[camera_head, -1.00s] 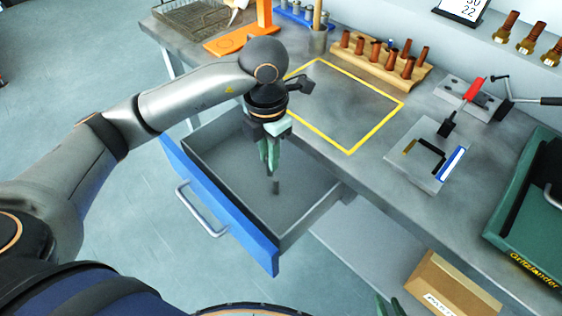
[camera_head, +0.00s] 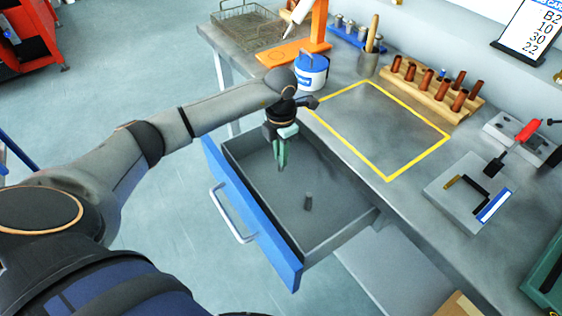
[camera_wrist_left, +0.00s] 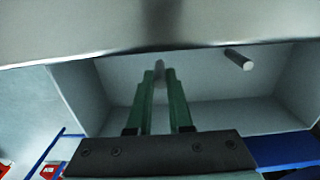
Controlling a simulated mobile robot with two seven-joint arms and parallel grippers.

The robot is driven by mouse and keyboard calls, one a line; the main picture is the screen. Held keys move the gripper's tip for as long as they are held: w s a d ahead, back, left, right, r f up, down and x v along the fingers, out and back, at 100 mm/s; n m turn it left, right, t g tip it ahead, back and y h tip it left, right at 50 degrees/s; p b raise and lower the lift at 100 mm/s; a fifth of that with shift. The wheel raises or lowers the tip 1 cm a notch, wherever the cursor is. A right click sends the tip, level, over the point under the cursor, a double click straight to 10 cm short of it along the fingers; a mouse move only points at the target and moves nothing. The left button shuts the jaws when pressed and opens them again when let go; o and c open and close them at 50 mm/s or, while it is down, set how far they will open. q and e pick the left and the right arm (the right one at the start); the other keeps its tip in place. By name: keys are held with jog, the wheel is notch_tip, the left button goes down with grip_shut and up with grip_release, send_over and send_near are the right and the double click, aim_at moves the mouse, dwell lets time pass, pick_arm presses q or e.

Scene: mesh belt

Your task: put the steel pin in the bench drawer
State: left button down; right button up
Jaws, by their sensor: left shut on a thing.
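The bench drawer (camera_head: 292,259) has a blue front and is pulled out, its grey inside bare except for one short grey pin (camera_head: 308,201), upright on its floor. That pin also shows in the left wrist view (camera_wrist_left: 238,60). My left gripper (camera_head: 281,164) points down over the drawer's inside, left of that pin and apart from it. In the left wrist view its green fingers (camera_wrist_left: 159,80) are shut on a grey cylindrical steel pin (camera_wrist_left: 159,68), mostly hidden between the tips. My right gripper is out of view.
The bench top has a yellow-outlined square (camera_head: 420,158), a wooden rack of brown pegs (camera_head: 432,92), a blue-and-white can (camera_head: 311,70), an orange stand (camera_head: 292,50) and a wire basket (camera_head: 249,26). A fixture plate (camera_head: 468,193) lies at the right.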

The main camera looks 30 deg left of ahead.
aim_at(281, 170)
pick_arm(q)
notch_tip(281, 170, down, 3)
jog(key=shift+f, duration=0.1)
jog(key=c, duration=0.8)
grip_release()
jog(key=shift+c, duration=0.2)
notch_tip(281, 170, up, 12)
jog(key=shift+r, duration=0.1)
